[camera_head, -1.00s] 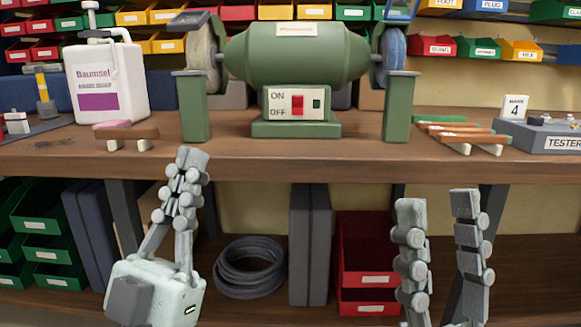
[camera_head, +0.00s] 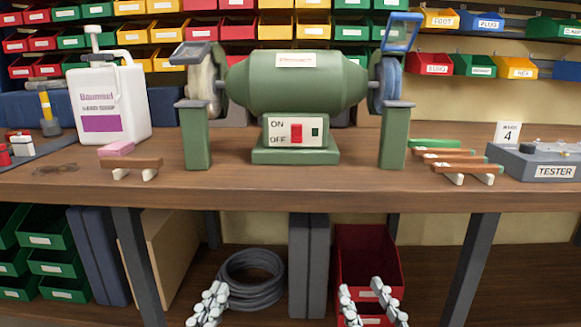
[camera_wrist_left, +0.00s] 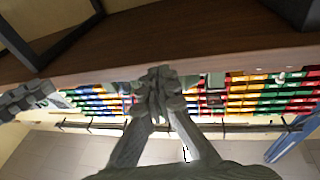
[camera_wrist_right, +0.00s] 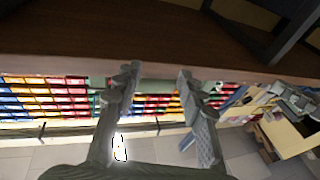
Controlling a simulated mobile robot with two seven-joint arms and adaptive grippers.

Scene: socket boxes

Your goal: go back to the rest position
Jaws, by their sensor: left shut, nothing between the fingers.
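My left gripper (camera_head: 208,303) is low in the head view, in front of the shelf under the workbench (camera_head: 300,192). Its fingers are together and empty; they also show closed in the left wrist view (camera_wrist_left: 158,85). My right gripper (camera_head: 370,300) is at the bottom of the head view, in front of a red bin. Its two fingers stand apart with nothing between them, as the right wrist view (camera_wrist_right: 157,82) also shows. Both grippers are below the bench top and apart from everything on it.
On the bench stand a green bench grinder (camera_head: 296,82), a white soap canister (camera_head: 108,103), a grey tester box (camera_head: 540,161) and wooden-handled pieces on holders (camera_head: 135,163). Below are a hose coil (camera_head: 252,278), a red bin (camera_head: 368,262) and green bins (camera_head: 60,262). Coloured bins line the back.

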